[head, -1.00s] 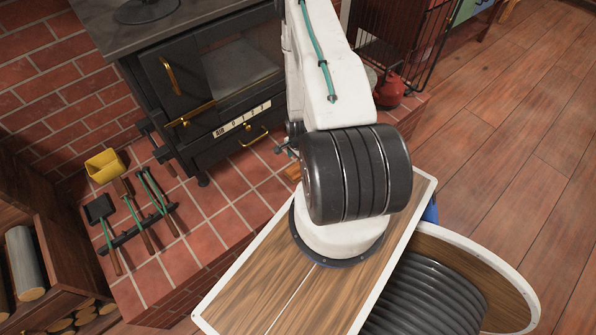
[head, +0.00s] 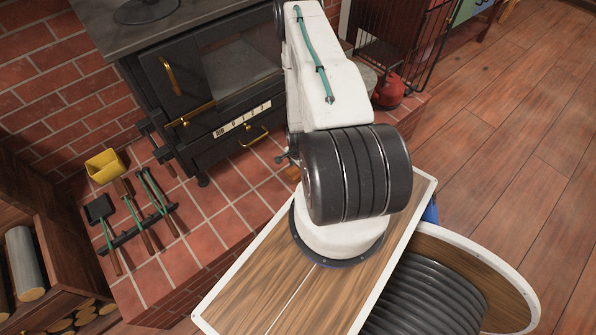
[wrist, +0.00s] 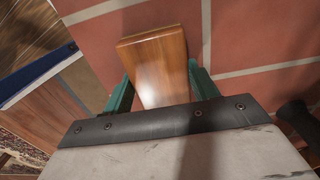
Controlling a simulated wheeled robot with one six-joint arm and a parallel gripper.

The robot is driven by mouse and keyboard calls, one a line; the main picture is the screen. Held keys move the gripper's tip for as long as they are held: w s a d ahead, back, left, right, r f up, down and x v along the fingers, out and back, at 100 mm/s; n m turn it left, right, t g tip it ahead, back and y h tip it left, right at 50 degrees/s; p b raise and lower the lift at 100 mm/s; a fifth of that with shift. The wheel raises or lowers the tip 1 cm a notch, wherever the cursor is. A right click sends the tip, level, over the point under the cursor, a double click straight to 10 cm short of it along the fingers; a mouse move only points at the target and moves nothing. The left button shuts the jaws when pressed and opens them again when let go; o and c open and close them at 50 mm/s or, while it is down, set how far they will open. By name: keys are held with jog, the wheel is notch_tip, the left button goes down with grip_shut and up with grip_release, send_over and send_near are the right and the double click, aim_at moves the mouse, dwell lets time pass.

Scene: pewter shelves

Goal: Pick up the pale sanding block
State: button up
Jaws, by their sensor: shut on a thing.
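A wooden block (wrist: 158,62), the sanding block, shows in the wrist view as a smooth orange-brown slab with a pale shine on its top. My gripper (wrist: 160,88) has its green fingers on both sides of it, shut on it. The block lies over red hearth tiles; I cannot tell whether it touches them. In the head view a small corner of the block (head: 292,173) shows beside my arm, and my arm hides my gripper there.
A yellow container (head: 105,166) and a rack of green-handled tools (head: 138,225) are to the left. A red kettle (head: 388,92) is at the right. Open wood floor (head: 510,130) lies beyond.

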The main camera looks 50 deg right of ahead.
jog(key=shift+r, duration=0.9)
jog(key=shift+s+d+r, duration=0.1)
jog(key=shift+d+r, duration=0.1)
jog(key=shift+r, duration=0.3)
jog(key=shift+d+r, duration=0.15)
jog(key=shift+r, duration=0.35)
jog(key=s+d, duration=0.1)
jog(key=d, duration=0.3)
jog(key=s+d, duration=0.2)
jog(key=d, duration=0.3)
jog(key=s+d+r, duration=0.1)
jog(key=s+d, duration=0.1)
jog(key=d, duration=0.3)
jog(key=shift+s+d+r, duration=0.1)
jog(key=shift+s+d, duration=0.1)
jog(key=shift+o, duration=0.8)
